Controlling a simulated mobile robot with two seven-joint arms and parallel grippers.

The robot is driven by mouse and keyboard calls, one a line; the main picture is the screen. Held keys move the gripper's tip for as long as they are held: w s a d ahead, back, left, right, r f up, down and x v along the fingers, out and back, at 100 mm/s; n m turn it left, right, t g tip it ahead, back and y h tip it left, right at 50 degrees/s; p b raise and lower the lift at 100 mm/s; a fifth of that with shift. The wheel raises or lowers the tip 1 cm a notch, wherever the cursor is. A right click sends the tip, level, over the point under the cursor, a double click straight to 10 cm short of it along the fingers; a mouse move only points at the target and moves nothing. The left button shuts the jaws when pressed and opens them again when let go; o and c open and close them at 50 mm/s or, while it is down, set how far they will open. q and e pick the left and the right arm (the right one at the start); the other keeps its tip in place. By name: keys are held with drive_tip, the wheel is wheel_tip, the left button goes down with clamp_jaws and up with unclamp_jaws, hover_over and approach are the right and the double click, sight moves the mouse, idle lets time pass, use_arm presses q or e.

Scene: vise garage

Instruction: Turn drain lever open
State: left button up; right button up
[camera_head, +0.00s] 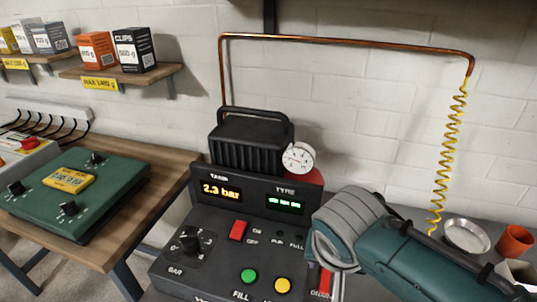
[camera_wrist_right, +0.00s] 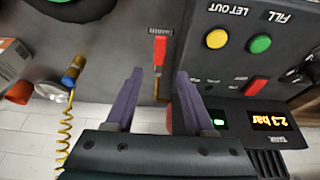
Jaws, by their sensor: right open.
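The drain lever (camera_wrist_right: 160,50) has a red handle on the dark panel of the compressor, below a small label. Part of the red lever (camera_head: 325,281) also shows in the head view beside my right gripper. My right gripper (camera_wrist_right: 159,79) is open, with one purple finger on each side of the lever's line. Both fingers look apart from the lever, and I cannot tell their height above the panel. In the head view my right arm covers the panel's right part. My left gripper is not in view.
The panel carries a red switch (camera_head: 238,230), a green button (camera_head: 249,276), a yellow button (camera_head: 283,285) and a black knob (camera_head: 190,241). The tank display (camera_head: 221,190) reads 2.3 bar. A yellow coiled hose (camera_head: 449,150), a metal dish (camera_head: 466,236) and an orange cup (camera_head: 514,241) are at right.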

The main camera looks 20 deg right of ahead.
drive_tip(key=shift+p+v, duration=0.4)
drive_tip(key=shift+v, duration=1.4)
drive_tip(key=shift+s, duration=0.1)
